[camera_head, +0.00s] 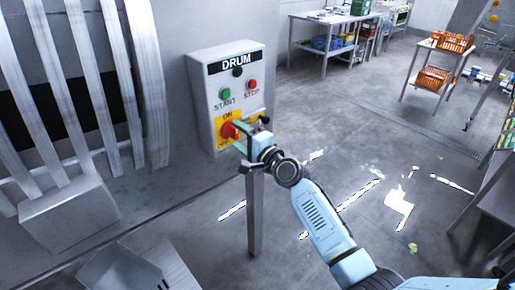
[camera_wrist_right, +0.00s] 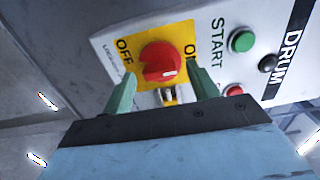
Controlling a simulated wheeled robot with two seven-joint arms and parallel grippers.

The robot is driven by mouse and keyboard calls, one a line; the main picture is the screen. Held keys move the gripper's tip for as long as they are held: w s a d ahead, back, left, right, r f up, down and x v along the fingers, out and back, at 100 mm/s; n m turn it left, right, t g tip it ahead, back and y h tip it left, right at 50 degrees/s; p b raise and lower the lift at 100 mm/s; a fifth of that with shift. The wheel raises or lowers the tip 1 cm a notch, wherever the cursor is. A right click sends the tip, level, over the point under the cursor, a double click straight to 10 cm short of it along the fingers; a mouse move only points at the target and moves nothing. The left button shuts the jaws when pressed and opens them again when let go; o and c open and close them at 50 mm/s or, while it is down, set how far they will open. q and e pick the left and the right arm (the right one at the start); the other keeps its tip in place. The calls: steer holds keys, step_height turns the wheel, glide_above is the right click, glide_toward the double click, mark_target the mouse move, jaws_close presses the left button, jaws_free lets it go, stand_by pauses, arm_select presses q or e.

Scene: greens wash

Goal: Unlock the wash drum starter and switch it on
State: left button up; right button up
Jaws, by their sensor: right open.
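The drum starter box (camera_head: 200,92) stands on a post, with a DRUM label on top. Its red rotary switch (camera_head: 228,130) sits on a yellow ON/OFF plate (camera_wrist_right: 180,38), and the knob also shows in the right wrist view (camera_wrist_right: 158,60). My right gripper (camera_head: 241,138) is at the switch, open. In the wrist view its two green fingers stand on either side of the knob; I cannot tell whether they touch it. A small metallic part (camera_wrist_right: 168,97) shows beside the knob, partly hidden by the gripper. My left gripper is not in view.
A green START button (camera_head: 225,93) and red STOP button (camera_head: 252,84) sit above the switch, below a black round part (camera_head: 238,72). Grey drum bars (camera_head: 95,80) stand at left. Tables with orange crates (camera_head: 432,78) stand at back right. Open floor lies between.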

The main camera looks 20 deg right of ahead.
steer(key=v, duration=1.2)
steer(key=shift+s, duration=0.1)
steer(key=s+d+f+n+g+h+b, duration=0.1)
steer(key=s+f+n+g+h+b, duration=0.25)
steer(key=f, duration=1.55)
steer(key=s+f+n+g+h+b, duration=0.1)
steer(key=s+f+n+g+b, duration=0.4)
steer(key=f, duration=1.5)
steer(key=s+f+n+g+b, duration=0.1)
steer(key=s+f+n+g, duration=0.1)
steer(key=s+f, duration=0.7)
steer(key=s+d+f+n+g+h+b, duration=0.1)
steer(key=s+f+n+g, duration=0.2)
steer(key=s+f, duration=0.6)
steer(key=s+f+n+g+b, duration=0.2)
steer(key=s+f, duration=0.7)
steer(key=s, duration=1.1)
steer(key=shift+s+n+h, duration=0.35)
steer(key=shift+s+n, duration=0.05)
steer(key=shift+n, duration=0.15)
steer(key=shift+d+g, duration=0.15)
steer(key=shift+g, duration=0.1)
